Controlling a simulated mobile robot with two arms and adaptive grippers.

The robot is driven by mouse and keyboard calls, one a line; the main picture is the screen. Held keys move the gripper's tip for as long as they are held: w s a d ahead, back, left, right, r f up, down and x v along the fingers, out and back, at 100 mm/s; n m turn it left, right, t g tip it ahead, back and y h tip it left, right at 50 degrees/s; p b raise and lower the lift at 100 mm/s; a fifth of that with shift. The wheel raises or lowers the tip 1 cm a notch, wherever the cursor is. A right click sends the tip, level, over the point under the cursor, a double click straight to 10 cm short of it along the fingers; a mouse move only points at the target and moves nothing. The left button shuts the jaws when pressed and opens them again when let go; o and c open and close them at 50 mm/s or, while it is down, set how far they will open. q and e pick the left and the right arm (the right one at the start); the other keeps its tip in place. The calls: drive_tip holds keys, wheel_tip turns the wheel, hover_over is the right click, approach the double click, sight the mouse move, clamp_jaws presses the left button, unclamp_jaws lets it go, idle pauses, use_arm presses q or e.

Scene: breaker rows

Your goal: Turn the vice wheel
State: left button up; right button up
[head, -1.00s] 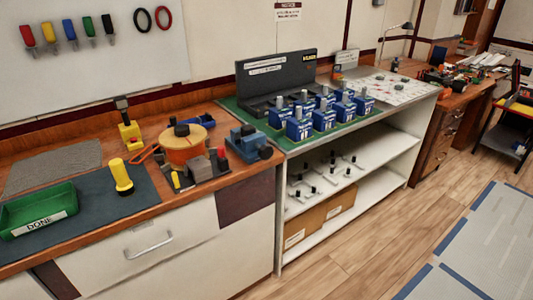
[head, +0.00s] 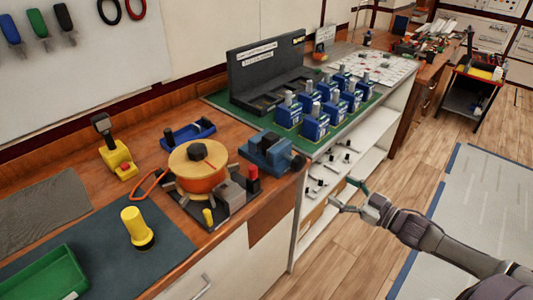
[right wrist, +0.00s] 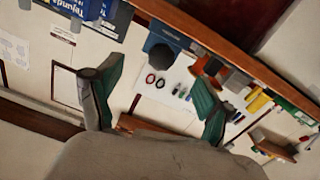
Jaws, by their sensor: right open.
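The blue vice (head: 265,151) sits at the right front corner of the wooden bench. Its dark wheel (head: 298,162) faces the aisle at the vice's right end. In the right wrist view, the view is turned over, and the dark round wheel (right wrist: 160,57) shows beyond and between the fingers, with part of the blue vice (right wrist: 166,36) behind it. My right gripper (head: 343,192) is open and empty, in the air in front of the white shelf, to the right of the wheel and apart from it. My left gripper is not in view.
An orange round drum fixture (head: 197,170) stands left of the vice, with a red-topped post (head: 253,178) close to it. Several blue breakers (head: 315,126) stand on the green mat to the right. Open shelves (head: 325,185) lie below. The aisle floor is free.

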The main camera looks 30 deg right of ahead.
sight(303, 165)
drive_tip(key=shift+y, duration=0.5)
drive_tip(key=x, duration=0.5)
drive_tip(key=r+x, duration=0.1)
drive_tip(key=x, duration=0.3)
drive_tip(key=a+r+x, duration=0.1)
drive_tip(key=x, duration=0.4)
drive_tip(key=shift+w+a, duration=0.1)
drive_tip(key=shift+w, duration=0.05)
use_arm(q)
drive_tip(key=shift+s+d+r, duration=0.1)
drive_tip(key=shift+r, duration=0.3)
use_arm(e)
drive_tip(key=c, duration=1.2)
